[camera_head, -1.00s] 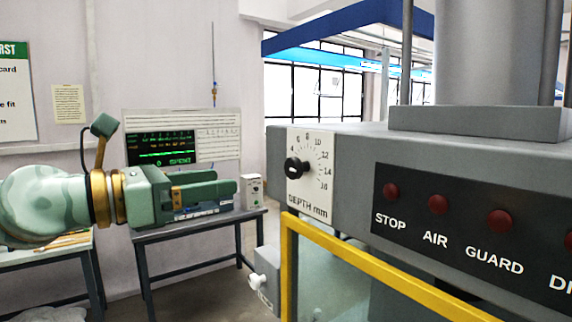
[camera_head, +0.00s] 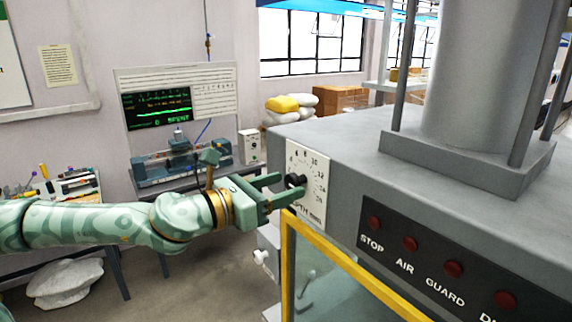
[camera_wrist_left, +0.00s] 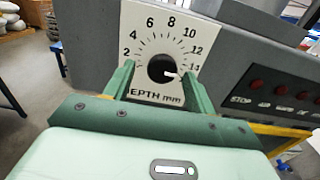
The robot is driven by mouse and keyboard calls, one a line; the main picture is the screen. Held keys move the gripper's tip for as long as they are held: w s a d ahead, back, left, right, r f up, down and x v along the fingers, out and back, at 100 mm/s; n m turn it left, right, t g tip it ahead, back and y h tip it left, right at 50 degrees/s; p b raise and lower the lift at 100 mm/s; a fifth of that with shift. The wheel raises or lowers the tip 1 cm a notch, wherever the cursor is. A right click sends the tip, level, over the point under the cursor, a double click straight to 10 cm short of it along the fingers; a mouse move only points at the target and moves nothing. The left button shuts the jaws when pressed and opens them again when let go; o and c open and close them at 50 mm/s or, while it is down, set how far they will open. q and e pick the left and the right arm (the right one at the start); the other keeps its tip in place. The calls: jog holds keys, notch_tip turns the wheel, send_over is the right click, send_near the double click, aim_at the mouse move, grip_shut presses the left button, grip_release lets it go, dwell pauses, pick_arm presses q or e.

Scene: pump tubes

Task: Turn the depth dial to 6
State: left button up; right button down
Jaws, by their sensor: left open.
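The depth dial is a black round knob (camera_head: 294,181) on a white scale plate (camera_head: 318,207) at the left end of the grey machine. In the left wrist view the knob (camera_wrist_left: 160,66) has a white mark pointing right and slightly down. The numbers 2 to 14 are readable around it; the right finger covers the spot the mark faces. My left gripper (camera_head: 289,187) is open, with one finger on each side of the knob. In the left wrist view the fingers (camera_wrist_left: 158,80) straddle it; I cannot tell whether they touch it. My right gripper is not in view.
The machine's dark panel (camera_head: 432,262) with red STOP, AIR and GUARD buttons is right of the dial. A yellow guard frame (camera_head: 345,262) stands below it. A grey column (camera_head: 478,80) rises on top. A bench with a screen (camera_head: 158,108) stands behind my left arm.

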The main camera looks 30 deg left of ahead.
pick_arm(q)
jog(key=shift+w+d+r+p, duration=0.15)
jog(key=shift+w+d+p, duration=0.2)
jog(key=shift+w, duration=0.2)
jog(key=shift+w+d, duration=0.1)
jog(key=shift+w, duration=0.1)
jog(key=shift+f, duration=0.2)
jog(key=shift+c, duration=0.4)
jog(key=c, duration=0.9)
